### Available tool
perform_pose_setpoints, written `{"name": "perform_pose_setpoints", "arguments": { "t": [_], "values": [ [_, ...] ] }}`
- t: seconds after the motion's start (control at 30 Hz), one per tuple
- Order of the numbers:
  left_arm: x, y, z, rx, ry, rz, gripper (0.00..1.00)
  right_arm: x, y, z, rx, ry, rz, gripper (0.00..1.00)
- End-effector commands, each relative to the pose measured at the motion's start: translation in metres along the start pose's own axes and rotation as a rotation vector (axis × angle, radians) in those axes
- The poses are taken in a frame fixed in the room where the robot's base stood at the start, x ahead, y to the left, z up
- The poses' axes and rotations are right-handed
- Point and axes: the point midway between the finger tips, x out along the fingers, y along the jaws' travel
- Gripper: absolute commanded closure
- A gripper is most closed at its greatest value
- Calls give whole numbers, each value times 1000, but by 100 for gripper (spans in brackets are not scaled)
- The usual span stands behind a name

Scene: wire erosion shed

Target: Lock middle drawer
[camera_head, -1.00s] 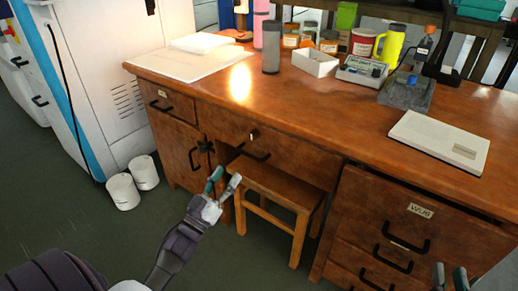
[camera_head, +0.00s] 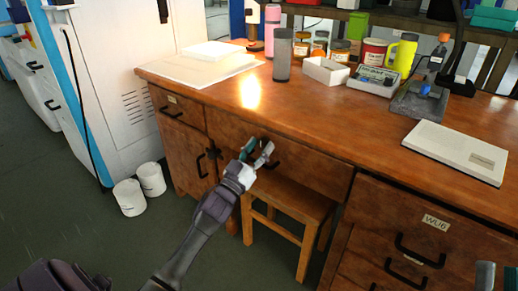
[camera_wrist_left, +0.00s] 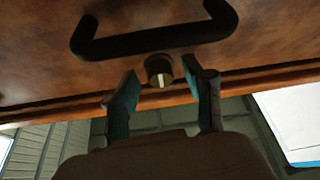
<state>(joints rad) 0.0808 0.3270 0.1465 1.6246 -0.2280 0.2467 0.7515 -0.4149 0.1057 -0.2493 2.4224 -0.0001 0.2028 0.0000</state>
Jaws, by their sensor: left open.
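The middle drawer (camera_head: 315,170) is the wide wooden drawer under the desk top, above the stool, and it looks closed. Its small round lock (camera_wrist_left: 159,70) with a light upright bar shows in the left wrist view beside the black drawer handle (camera_wrist_left: 155,41). My left gripper (camera_head: 258,150) is in front of this drawer and hides the lock and part of the handle in the head view. In the left wrist view its open fingers (camera_wrist_left: 163,88) are on either side of the lock, with nothing gripped. My right gripper (camera_head: 498,276) is partly visible at the bottom right, fingers apart and empty.
A wooden stool (camera_head: 288,197) stands under the drawer. A cupboard door (camera_head: 185,155) is on the left, and a drawer labelled WU6 (camera_head: 420,228) on the right. Jars, a white box (camera_head: 325,71) and a closed laptop-like slab (camera_head: 456,151) lie on the desk.

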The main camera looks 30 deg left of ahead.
Motion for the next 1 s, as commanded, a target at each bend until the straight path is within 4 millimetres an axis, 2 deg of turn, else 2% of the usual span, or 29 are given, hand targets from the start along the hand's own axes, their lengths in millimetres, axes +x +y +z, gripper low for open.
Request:
{"name": "perform_pose_setpoints", "arguments": {
  "t": [0.1, 0.4, 0.77, 1.0],
  "values": [
    [0, 0, 0, 0, 0, 0, 49, 0, 0, 0, 0, -1, 0, 75],
    [0, 0, 0, 0, 0, 0, 99, 0, 0, 0, 0, -2, 0, 75],
    [0, 0, 0, 40, 0, 17, 100, 1, 0, 5, 0, -33, 1, 75],
    [0, -2, -2, 174, -1, 72, 100, -2, 4, 27, -7, -173, 8, 75]
  ]
}}
